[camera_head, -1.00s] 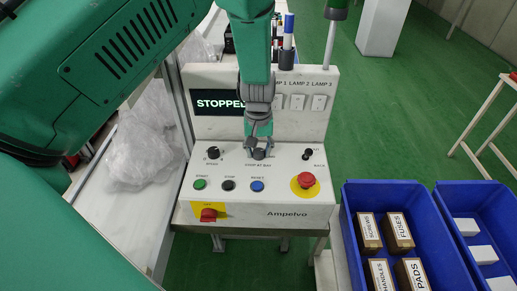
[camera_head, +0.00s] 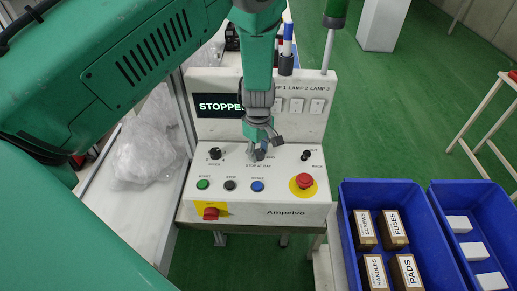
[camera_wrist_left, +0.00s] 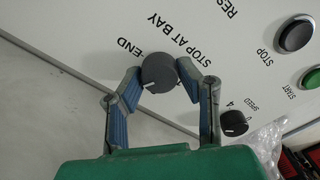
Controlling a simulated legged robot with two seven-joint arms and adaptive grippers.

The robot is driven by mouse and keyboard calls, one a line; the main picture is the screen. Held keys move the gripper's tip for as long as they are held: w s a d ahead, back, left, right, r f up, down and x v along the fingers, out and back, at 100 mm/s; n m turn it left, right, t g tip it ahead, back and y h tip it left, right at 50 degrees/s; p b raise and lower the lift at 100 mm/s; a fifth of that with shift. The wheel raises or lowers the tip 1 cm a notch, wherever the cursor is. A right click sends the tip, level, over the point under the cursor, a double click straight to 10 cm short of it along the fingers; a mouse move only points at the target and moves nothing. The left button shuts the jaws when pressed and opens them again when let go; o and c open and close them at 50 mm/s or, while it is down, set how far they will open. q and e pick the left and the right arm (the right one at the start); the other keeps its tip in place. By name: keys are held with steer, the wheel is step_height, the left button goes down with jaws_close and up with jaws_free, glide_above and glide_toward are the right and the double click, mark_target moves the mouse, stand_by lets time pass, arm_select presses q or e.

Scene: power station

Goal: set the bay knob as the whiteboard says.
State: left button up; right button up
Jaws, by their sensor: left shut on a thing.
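The bay knob (camera_wrist_left: 158,72) is dark grey and round, beside the label STOP AT BAY in the left wrist view. Its white mark points toward the lower left of that view, away from the word END. My left gripper (camera_wrist_left: 162,74) has a blue-lined finger on each side of the knob and is shut on it. In the head view my left gripper (camera_head: 260,149) comes down over the middle of the control panel (camera_head: 237,213) and mostly hides the knob. I cannot make out the whiteboard. My right gripper is out of view.
The speed knob (camera_head: 215,153) sits left of my gripper. Green (camera_head: 203,184), black (camera_head: 230,185) and blue (camera_head: 257,186) buttons lie in front. A red mushroom button (camera_head: 304,181) is at right. The display (camera_head: 219,105) is partly hidden. Blue crates (camera_head: 433,263) stand right.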

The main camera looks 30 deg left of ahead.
mark_target(260, 151)
arm_select(q)
steer(key=shift+d+n, duration=0.1)
steer(key=shift+n, duration=0.6)
steer(key=o, duration=1.1)
steer(key=shift+w+d, duration=0.1)
steer(key=shift+o, duration=0.2)
step_height(260, 151, up, 12)
steer(key=shift+w+f, duration=0.1)
